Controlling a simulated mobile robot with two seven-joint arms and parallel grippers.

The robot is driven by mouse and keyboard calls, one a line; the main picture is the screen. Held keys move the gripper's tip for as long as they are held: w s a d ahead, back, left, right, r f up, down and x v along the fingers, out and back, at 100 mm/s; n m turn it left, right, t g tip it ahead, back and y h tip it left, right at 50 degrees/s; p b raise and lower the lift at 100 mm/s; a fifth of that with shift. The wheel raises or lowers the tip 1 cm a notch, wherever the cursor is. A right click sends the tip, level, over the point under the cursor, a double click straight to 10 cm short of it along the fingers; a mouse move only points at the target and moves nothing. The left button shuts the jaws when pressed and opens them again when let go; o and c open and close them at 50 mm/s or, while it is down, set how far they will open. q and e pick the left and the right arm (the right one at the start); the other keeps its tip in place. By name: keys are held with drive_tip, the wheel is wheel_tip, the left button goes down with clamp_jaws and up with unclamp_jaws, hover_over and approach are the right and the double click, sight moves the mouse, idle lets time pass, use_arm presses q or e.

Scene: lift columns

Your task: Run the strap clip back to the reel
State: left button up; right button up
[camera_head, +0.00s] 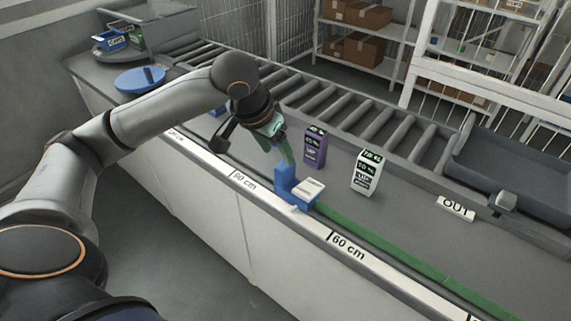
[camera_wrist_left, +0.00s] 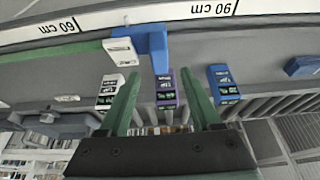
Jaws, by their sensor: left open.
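A blue clip (camera_head: 290,185) with a white block (camera_head: 308,191) stands at the counter's front edge, at the end of a green strap (camera_head: 400,254). The strap runs flat from it toward the lower right. In the left wrist view the blue clip (camera_wrist_left: 153,48) and white block (camera_wrist_left: 121,50) lie beyond my fingertips. My left gripper (camera_head: 287,157) is just above and behind the clip in the head view. In the left wrist view its green fingers (camera_wrist_left: 159,75) are apart with nothing held between them. I cannot make out the reel. My right gripper is not in view.
A purple box (camera_head: 314,147) and a white box (camera_head: 366,173) stand behind the clip. A blue box (camera_wrist_left: 222,84) shows in the left wrist view. A roller conveyor (camera_head: 340,106) and a grey tray (camera_head: 515,165) lie behind. Another blue block (camera_wrist_left: 305,66) sits along the edge.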

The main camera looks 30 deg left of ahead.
sight(284, 164)
use_arm(q)
drive_tip(key=x, duration=0.7)
drive_tip(key=shift+w+f, duration=0.1)
drive_tip(key=shift+f, duration=0.2)
drive_tip(key=shift+c, duration=0.3)
clamp_jaws()
drive_tip(key=shift+r, duration=0.1)
idle(0.6)
